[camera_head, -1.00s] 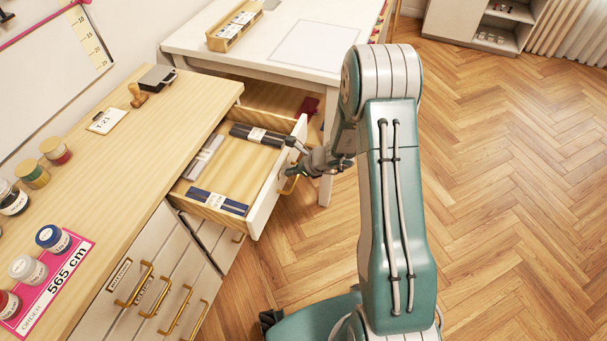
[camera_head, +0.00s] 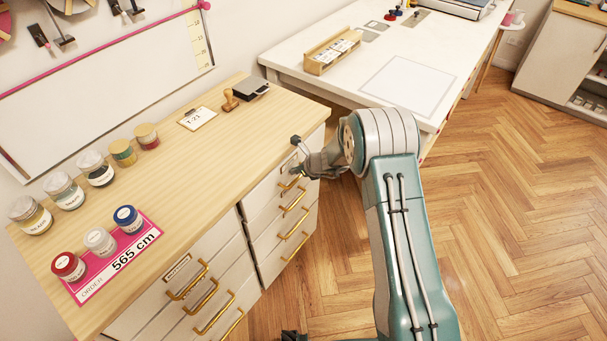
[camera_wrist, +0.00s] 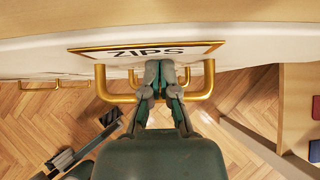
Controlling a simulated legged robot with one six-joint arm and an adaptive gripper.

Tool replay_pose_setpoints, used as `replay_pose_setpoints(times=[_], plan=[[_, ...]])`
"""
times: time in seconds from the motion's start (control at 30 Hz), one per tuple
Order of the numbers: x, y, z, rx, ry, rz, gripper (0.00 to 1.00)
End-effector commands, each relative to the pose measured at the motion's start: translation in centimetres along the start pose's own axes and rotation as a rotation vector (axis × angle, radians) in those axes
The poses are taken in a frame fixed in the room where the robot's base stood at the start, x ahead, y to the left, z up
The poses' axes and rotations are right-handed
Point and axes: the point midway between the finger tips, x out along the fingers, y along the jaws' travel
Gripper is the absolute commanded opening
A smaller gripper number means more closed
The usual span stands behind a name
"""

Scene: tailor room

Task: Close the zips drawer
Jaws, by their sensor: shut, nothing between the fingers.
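The zips drawer (camera_head: 262,194) is the top drawer of the right-hand column in the wooden-topped cabinet. Its white front looks flush with the drawers below, and its inside is hidden. In the wrist view its front (camera_wrist: 50,58) carries a gold-framed ZIPS label (camera_wrist: 145,50) and a gold handle (camera_wrist: 208,82). My gripper (camera_wrist: 165,74) is shut and empty, with its fingertips at the drawer front, between the two ends of the handle. In the head view my gripper (camera_head: 297,165) is at this drawer's front; whether it touches is unclear.
Several more gold-handled drawers (camera_head: 212,290) are in the cabinet. Jars, an order card (camera_head: 120,257), a T-21 tag (camera_head: 197,118) and a stamp (camera_head: 230,100) are on the wooden top (camera_head: 180,165). A white table (camera_head: 340,90) stands behind. The parquet floor to the right is clear.

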Motion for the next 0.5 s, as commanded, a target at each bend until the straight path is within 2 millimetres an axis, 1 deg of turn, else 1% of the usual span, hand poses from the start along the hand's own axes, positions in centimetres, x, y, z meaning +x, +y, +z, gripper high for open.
replay_pose_setpoints(times=[0.5], plan=[[0.30,-0.15,0.46,0.000,-0.004,-0.002,0.00]])
